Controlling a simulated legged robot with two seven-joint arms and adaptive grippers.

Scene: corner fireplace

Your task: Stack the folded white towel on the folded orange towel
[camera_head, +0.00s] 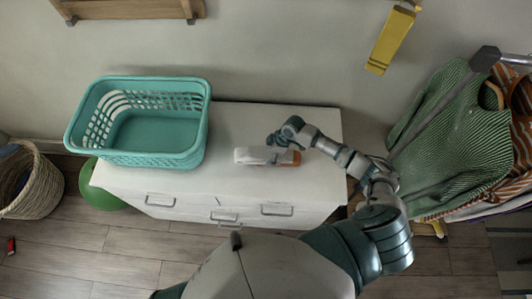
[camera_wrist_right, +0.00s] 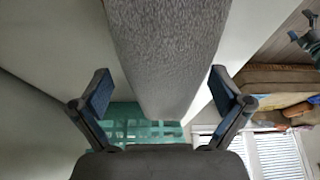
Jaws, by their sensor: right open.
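The folded white towel (camera_head: 248,155) lies on the white dresser top, right of the basket. The folded orange towel (camera_head: 291,159) shows only as a small strip at the right end of the white one. The white one seems to lie over it, but I cannot tell how much they overlap. My right gripper (camera_head: 272,148) is open over the towels, its fingers at their middle. In the right wrist view a pale grey-white towel (camera_wrist_right: 165,50) runs between the open fingers of my right gripper (camera_wrist_right: 160,84), with gaps on both sides. My left gripper is out of view.
A teal laundry basket (camera_head: 155,158) stands on the left of the dresser (camera_head: 225,180) and also shows in the wrist view (camera_wrist_right: 150,130). A wicker basket (camera_head: 38,188) is on the floor at left. Clothes (camera_head: 450,145) hang at right. The dresser's right end is clear.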

